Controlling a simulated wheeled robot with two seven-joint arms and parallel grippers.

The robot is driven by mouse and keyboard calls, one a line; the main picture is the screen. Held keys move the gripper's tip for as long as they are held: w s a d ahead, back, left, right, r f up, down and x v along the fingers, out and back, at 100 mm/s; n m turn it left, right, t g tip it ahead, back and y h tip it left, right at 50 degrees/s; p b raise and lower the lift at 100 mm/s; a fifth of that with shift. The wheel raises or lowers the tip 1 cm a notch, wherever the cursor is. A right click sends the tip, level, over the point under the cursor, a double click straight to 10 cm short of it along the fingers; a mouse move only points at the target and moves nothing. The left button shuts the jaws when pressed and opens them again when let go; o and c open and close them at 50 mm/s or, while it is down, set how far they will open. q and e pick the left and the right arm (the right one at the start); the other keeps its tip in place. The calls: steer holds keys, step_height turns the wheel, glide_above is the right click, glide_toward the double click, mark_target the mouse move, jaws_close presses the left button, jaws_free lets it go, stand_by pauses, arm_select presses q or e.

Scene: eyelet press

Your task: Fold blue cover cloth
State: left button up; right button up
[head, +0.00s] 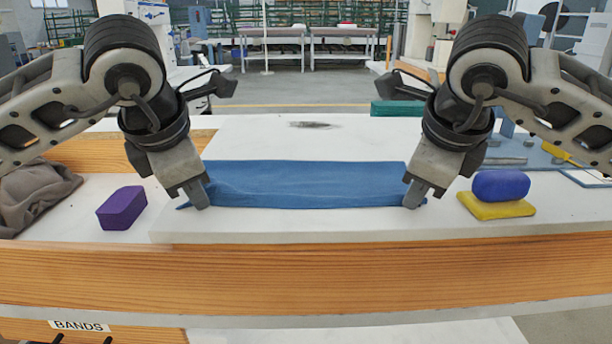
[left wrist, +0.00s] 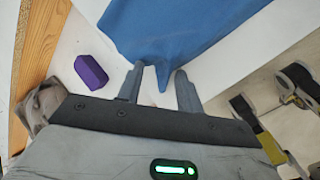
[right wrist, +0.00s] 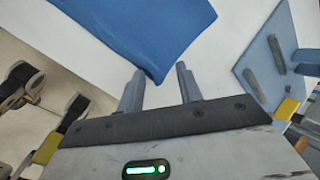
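The blue cover cloth (head: 305,182) lies spread as a wide strip on the white work surface, with a slight ripple near its front left corner. My left gripper (head: 196,194) is down at that corner. In the left wrist view the corner of the cloth (left wrist: 175,35) pokes between its two parted fingers (left wrist: 160,75). My right gripper (head: 416,194) is down at the front right corner. In the right wrist view the cloth's corner (right wrist: 150,40) reaches between its parted fingertips (right wrist: 160,72). Neither pair of fingers looks closed on the cloth.
A purple block (head: 122,208) stands left of the cloth, near a crumpled grey-brown cloth (head: 35,195). At right, a blue rounded block (head: 500,185) rests on a yellow pad (head: 496,207). A green box (head: 398,108) is behind. The white surface (head: 345,132) behind the blue cloth is mostly clear.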

arm_select(q)
steer(key=shift+f, duration=0.1)
arm_select(e)
steer(key=shift+f, duration=0.1)
arm_select(q)
steer(key=v, duration=0.4)
arm_select(e)
steer(key=v, duration=0.4)
arm_select(q)
steer(key=v, duration=0.7)
steer(key=shift+s+f, duration=0.25)
steer(key=shift+s, duration=0.15)
arm_select(e)
steer(key=v, duration=0.7)
steer(key=shift+s+f, duration=0.25)
steer(key=shift+s, duration=0.15)
arm_select(q)
steer(key=shift+c, duration=0.3)
arm_select(e)
steer(key=shift+c, duration=0.3)
